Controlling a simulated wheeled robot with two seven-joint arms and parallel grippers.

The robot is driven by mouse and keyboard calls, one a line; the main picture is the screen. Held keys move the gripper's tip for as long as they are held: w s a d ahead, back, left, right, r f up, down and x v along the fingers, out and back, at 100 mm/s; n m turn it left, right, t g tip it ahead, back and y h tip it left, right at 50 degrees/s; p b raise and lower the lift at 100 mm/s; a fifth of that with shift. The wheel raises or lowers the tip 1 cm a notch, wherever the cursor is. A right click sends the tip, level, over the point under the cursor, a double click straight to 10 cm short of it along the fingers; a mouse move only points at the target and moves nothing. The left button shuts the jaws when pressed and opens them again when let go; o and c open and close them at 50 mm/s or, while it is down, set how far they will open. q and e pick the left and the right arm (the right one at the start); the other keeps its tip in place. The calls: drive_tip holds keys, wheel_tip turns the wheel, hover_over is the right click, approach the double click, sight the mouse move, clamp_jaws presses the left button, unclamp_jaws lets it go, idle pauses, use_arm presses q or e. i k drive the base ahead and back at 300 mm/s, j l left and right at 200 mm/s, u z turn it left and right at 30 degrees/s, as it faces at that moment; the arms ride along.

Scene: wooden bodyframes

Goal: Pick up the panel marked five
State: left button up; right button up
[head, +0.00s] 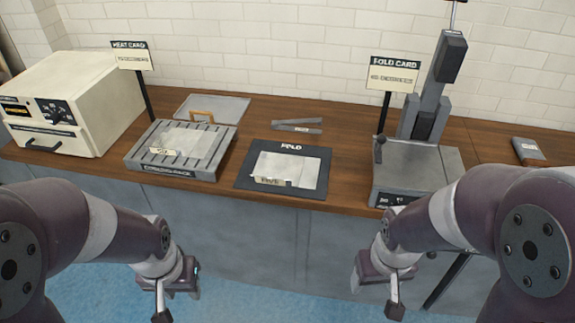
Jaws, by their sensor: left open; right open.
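The pale grey panel marked FIVE (290,168) lies flat on a dark mat headed FOLD (310,190), on the wooden counter near its front edge. Its small label (271,181) sits at the panel's lower left edge. My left gripper (176,296) is open and empty, low in front of the counter and left of the panel. My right gripper (381,289) is open and empty, in front of the counter and right of the panel. Both are apart from the panel, and nothing covers it.
Left of the mat, a slatted cooling rack (138,160) holds another pale panel (186,140). Behind it lies a grey tray (233,105) with an orange-brown handle. A cream oven (95,90) stands far left, a grey press (412,165) right. Dark strips (297,125) lie behind the mat.

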sight(271, 168)
drive_tip(key=i+l+u, duration=0.1)
drive_tip(key=i+u, duration=0.3)
drive_tip(key=i+l+u, duration=0.25)
drive_tip(key=i+u, duration=0.15)
drive_tip(key=i+l+u, duration=0.4)
